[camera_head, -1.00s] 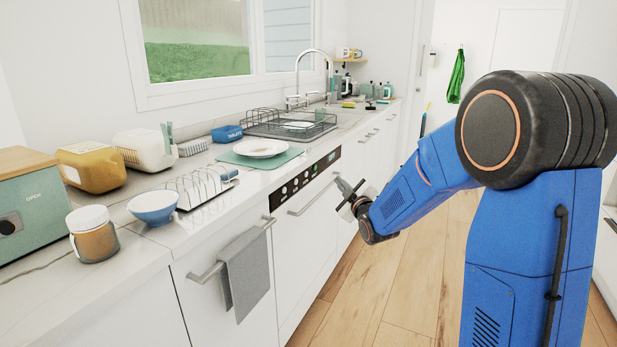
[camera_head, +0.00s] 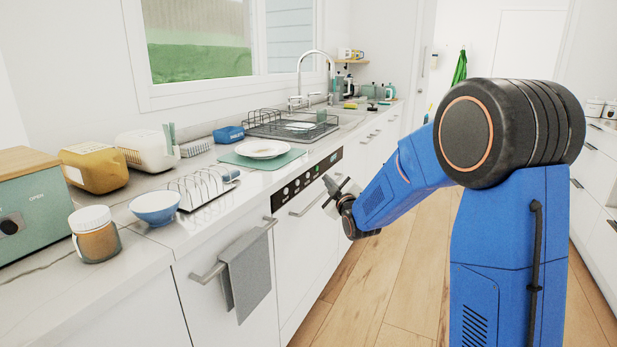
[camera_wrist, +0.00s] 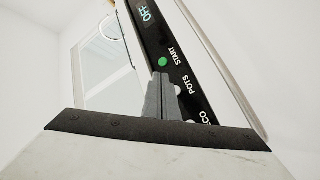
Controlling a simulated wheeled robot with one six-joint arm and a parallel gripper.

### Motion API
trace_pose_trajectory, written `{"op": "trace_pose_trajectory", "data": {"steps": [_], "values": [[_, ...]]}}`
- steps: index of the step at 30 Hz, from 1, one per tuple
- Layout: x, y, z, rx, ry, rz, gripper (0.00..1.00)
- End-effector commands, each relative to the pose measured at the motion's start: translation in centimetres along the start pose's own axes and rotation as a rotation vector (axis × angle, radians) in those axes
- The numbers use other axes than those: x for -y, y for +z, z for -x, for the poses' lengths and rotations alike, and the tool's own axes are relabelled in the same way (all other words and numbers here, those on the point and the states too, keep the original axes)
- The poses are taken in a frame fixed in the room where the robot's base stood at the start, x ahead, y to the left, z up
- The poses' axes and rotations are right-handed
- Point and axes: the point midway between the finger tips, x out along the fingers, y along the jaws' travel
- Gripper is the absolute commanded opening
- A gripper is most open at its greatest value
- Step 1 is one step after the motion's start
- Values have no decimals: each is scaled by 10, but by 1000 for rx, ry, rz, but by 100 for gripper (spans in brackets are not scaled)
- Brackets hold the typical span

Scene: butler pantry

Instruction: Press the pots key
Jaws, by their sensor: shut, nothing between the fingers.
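The black control panel (camera_head: 308,180) runs along the top of a white appliance front, with a row of round keys and a lit display. In the wrist view the panel (camera_wrist: 150,35) slants across the middle, showing an "OFF" display, a green START key (camera_wrist: 163,62) and the POTS label (camera_wrist: 184,86). The pots key beside that label is largely hidden by my fingers. My gripper (camera_head: 328,182) is shut and empty, close in front of the panel's right part. In the wrist view my gripper (camera_wrist: 160,77) overlaps the panel near POTS; I cannot tell whether it touches.
A bar handle (camera_head: 312,202) sits below the panel. A grey towel (camera_head: 246,277) hangs from another handle to the left. A plate (camera_head: 262,149), toast rack (camera_head: 205,186) and blue bowl (camera_head: 155,208) stand on the counter. The wooden floor (camera_head: 410,280) is clear.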

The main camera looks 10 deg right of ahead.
Motion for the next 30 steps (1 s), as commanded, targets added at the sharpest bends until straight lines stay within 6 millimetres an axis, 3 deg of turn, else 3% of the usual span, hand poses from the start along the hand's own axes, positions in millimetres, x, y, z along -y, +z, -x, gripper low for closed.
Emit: {"op": "trace_pose_trajectory", "data": {"steps": [12, 30], "values": [[18, -17, -24, 0, -1, 0, 0], [19, -18, -25, 1, -1, 0, 0]]}}
